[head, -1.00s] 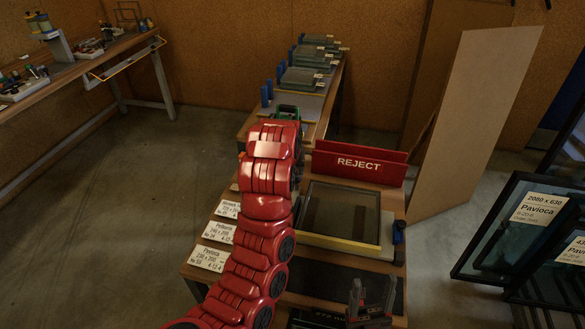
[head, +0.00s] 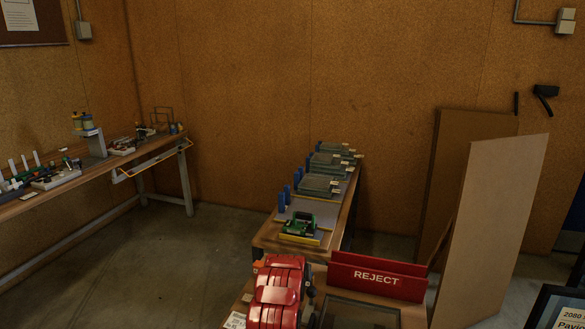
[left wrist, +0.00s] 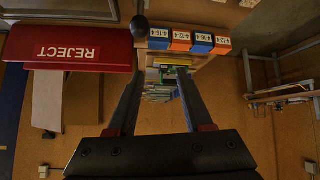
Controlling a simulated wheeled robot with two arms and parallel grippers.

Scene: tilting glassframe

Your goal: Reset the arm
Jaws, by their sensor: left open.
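My left arm (head: 279,293) shows as red segments at the bottom of the head view, in front of the far bench and left of the REJECT sign. Its gripper cannot be made out there. In the left wrist view my left gripper (left wrist: 160,72) is open, its two dark fingers apart with nothing held between them. That view is upside down. Beyond the fingers the far bench's stacks show in the gap. My right gripper is in neither current view.
The red REJECT sign (head: 376,277) stands on the near bench, close to my arm. Blue and orange labelled blocks (left wrist: 180,41) show past the fingers. Brown boards (head: 492,225) lean at right. Left floor is clear.

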